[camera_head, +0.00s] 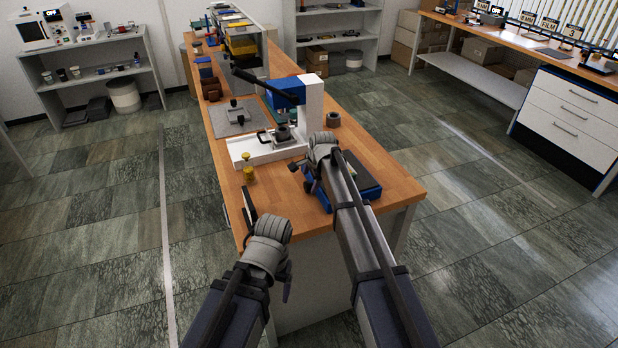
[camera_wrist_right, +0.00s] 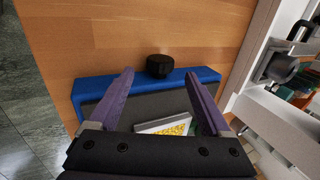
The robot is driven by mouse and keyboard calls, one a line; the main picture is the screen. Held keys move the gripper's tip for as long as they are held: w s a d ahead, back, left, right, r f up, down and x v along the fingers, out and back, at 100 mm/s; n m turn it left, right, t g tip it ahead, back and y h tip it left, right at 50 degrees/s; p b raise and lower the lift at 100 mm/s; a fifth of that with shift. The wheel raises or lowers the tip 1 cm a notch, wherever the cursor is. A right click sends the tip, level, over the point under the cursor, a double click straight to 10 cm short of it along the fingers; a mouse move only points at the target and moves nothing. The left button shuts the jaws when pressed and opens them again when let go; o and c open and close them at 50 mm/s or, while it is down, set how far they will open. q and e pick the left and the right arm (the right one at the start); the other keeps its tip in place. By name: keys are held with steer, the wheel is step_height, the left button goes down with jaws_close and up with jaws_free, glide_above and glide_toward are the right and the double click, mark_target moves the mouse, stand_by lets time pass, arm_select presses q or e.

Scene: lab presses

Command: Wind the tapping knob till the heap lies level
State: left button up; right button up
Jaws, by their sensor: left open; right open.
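The black tapping knob (camera_wrist_right: 158,66) stands at the edge of a blue box with a dark top (camera_wrist_right: 108,108), on the wooden bench. A yellow granular heap (camera_wrist_right: 178,129) lies in a pale square holder on that top, partly hidden by my gripper body; I cannot tell whether it is level. My right gripper (camera_wrist_right: 160,77) is open, its purple fingers on either side of the knob; contact cannot be told. In the head view the box (camera_head: 368,187) is partly hidden by my right arm. My left gripper (camera_head: 248,203) is open and empty by the bench's near left edge.
A white and blue press (camera_head: 313,105) stands on the bench just beyond the box. The bench's near right corner (camera_head: 402,190) is bare.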

arm_select(q)
step_height(320, 180, up, 3)
steer(key=shift+r+p, duration=0.1)
steer(key=shift+p, duration=0.95)
arm_select(e)
steer(key=v, duration=0.3)
steer(key=shift+s+r, duration=0.1)
steer(key=shift+r, duration=0.1)
steer(key=s+f+n+g+h, duration=0.1)
steer(key=s+n, duration=0.8)
steer(key=s, duration=0.9)
steer(key=s+n+g+h, duration=0.1)
steer(key=s+n+g, duration=0.3)
steer(key=s+n, duration=0.5)
steer(key=s+a, duration=0.1)
steer(key=s, duration=0.9)
steer(key=shift+s+f+h, duration=0.3)
steer(key=shift+f+h, duration=0.1)
